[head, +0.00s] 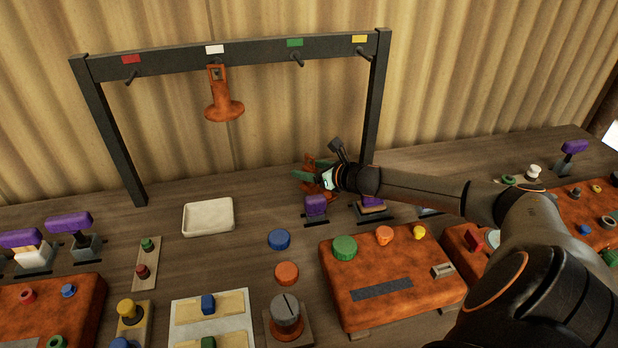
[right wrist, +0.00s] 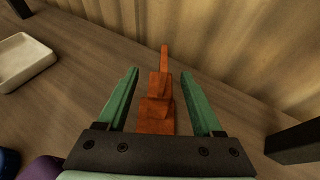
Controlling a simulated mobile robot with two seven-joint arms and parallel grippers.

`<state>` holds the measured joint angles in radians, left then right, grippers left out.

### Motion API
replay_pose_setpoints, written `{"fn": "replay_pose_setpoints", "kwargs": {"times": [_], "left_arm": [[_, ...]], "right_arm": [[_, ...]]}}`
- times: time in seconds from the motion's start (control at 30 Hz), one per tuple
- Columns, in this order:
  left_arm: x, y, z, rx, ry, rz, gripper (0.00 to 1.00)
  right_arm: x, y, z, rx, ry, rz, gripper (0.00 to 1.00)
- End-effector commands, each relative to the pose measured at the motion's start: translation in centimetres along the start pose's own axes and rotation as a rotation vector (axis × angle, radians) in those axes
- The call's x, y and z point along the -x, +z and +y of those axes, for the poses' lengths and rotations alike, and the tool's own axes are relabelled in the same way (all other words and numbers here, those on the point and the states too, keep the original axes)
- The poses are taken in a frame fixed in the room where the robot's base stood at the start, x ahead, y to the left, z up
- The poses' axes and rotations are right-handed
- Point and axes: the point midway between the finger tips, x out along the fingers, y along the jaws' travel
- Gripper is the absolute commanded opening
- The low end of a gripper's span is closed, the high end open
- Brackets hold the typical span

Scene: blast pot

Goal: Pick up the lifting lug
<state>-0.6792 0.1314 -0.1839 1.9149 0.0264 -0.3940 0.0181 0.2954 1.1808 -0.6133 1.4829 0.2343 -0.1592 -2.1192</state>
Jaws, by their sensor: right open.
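The lifting lug, which I take to be the orange-brown stepped piece (head: 309,162), is on the wooden table near the rack's right post. It also shows in the right wrist view (right wrist: 154,115), with a narrow upright tip. My right gripper (head: 309,178) is at the lug. In the right wrist view its green fingers (right wrist: 161,76) are open, one on each side of the lug, with gaps visible on both sides. The gripper partly hides the lug in the head view. My left gripper is not in view.
A dark rack (head: 230,55) with coloured tags and pegs stands behind; an orange-brown flanged piece (head: 223,98) hangs at its white tag. A white tray (head: 208,217) is to the left. Purple-handled clamps (head: 316,205) and an orange control box (head: 390,282) are in front.

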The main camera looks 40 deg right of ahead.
Motion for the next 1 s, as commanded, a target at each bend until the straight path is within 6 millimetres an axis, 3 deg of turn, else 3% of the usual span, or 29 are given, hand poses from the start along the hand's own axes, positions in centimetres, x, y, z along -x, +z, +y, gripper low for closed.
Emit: {"fn": "replay_pose_setpoints", "kwargs": {"times": [0.07, 0.67, 1.0], "left_arm": [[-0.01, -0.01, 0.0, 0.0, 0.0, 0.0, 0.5], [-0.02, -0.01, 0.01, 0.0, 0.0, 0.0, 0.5], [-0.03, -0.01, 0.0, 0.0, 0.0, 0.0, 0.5]], "right_arm": [[0.01, -0.01, 0.0, 0.0, 0.0, 0.0, 0.68], [0.04, 0.02, -0.01, 0.0, 0.0, 0.0, 0.01], [0.04, 0.02, -0.01, 0.0, 0.0, 0.0, 0.0]]}}
